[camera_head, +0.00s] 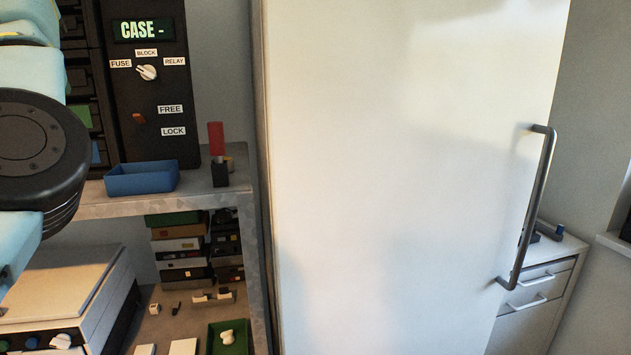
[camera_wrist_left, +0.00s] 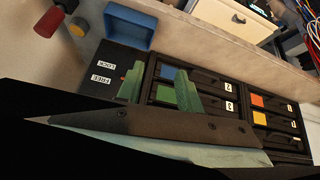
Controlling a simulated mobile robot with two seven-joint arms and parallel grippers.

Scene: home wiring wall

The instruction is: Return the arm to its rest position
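My left arm (camera_head: 36,150) comes in at the left edge of the head view, with pale blue links and a black round joint. It is in front of the shelf and the dark cabinet. Its gripper is outside the head view. In the left wrist view my left gripper (camera_wrist_left: 159,92) shows two green fingertips standing apart. Nothing is seen held between them; dark drawers show behind. My right arm and right gripper are in neither view.
A dark cabinet (camera_head: 147,85) with a knob and labels stands on the shelf (camera_head: 200,201). A blue tray (camera_head: 141,178) and a red block (camera_head: 216,138) are near its edge. A large white door (camera_head: 400,180) fills the middle. A white appliance (camera_head: 65,285) is below left.

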